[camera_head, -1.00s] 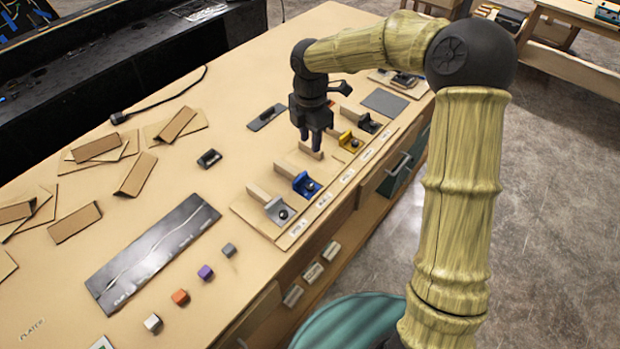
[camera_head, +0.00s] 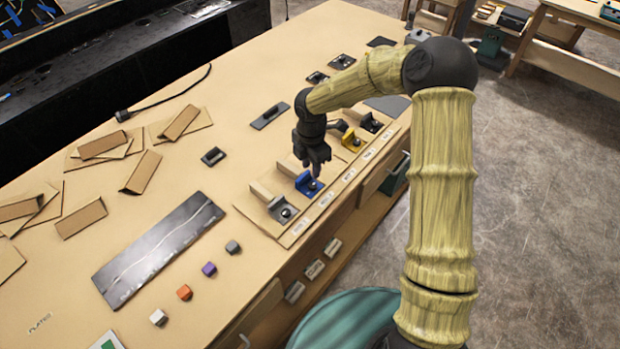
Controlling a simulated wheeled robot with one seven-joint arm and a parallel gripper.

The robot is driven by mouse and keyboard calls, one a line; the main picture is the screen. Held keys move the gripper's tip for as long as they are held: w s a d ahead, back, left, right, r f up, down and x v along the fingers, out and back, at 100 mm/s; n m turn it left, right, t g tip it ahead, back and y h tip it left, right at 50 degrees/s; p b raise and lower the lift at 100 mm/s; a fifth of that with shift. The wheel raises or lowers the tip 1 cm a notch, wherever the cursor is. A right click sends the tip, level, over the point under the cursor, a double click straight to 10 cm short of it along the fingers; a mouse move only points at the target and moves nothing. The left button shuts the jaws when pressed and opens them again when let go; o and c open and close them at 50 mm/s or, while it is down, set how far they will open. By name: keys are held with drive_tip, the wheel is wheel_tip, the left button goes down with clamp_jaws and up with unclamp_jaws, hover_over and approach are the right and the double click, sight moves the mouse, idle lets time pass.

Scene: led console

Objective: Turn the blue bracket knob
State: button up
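The blue bracket (camera_head: 304,184) sits on the wooden strip near the table's front edge, with its dark knob (camera_head: 313,185) on its front side. My gripper (camera_head: 312,172) points down right over the blue bracket, with its fingertips close to the knob. The fingers partly cover the knob and bracket, and I cannot tell whether they touch it. The gap between the fingers is too small to make out.
A grey bracket (camera_head: 280,211) stands to the left on the strip and a yellow bracket (camera_head: 352,141) to the right. A dark bracket (camera_head: 371,123) is farther right. Small coloured cubes and a long dark panel (camera_head: 160,250) lie to the left.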

sight(313, 185)
drive_tip(key=f, duration=0.3)
drive_tip(key=f+p, duration=0.1)
drive_tip(key=f, duration=0.1)
drive_tip(key=shift+d+f, duration=0.35)
drive_tip(key=shift+d, duration=0.05)
drive_tip(key=shift+a+f, duration=0.15)
drive_tip(key=shift+f, duration=0.5)
clamp_jaws()
